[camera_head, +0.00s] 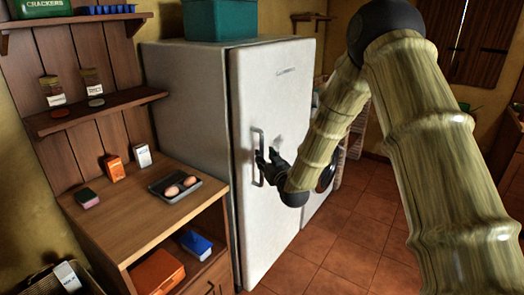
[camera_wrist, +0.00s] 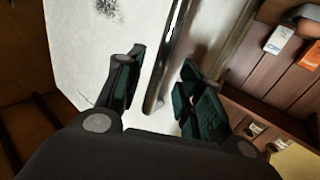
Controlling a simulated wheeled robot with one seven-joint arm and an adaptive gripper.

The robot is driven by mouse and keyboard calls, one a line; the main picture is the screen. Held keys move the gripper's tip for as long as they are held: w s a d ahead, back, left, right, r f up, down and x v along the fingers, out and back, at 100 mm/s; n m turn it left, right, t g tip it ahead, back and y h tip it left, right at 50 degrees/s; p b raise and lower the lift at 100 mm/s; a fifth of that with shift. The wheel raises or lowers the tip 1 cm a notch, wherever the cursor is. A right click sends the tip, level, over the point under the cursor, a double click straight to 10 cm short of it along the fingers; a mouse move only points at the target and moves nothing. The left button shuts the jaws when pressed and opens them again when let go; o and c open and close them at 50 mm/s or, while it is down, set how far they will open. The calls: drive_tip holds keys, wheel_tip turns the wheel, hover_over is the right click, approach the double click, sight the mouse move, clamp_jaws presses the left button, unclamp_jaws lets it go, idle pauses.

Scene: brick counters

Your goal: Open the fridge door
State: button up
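The fridge (camera_head: 185,85) is a tall grey-white box with a pale front door (camera_head: 275,100). The door looks shut against the body. A vertical metal bar handle (camera_head: 258,140) is on the door's left side. My gripper (camera_head: 266,160) is at the handle, reaching in from the right. In the wrist view my gripper (camera_wrist: 164,60) has its two dark fingers apart, one on each side of the handle (camera_wrist: 167,62). Gaps show between the fingers and the bar, so the fingers do not grip it. The door face (camera_wrist: 85,50) fills the upper left there.
A wooden counter (camera_head: 105,225) stands left of the fridge, with a dark tray (camera_head: 160,188) of eggs and small boxes on it. A teal box (camera_head: 220,18) sits on top of the fridge. Tiled floor (camera_head: 335,245) is open in front and to the right.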

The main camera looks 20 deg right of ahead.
sight(263, 153)
drive_tip(key=shift+w+a+p, duration=0.15)
drive_tip(key=shift+w+p, duration=0.25)
drive_tip(key=shift+w, duration=1.7)
clamp_jaws()
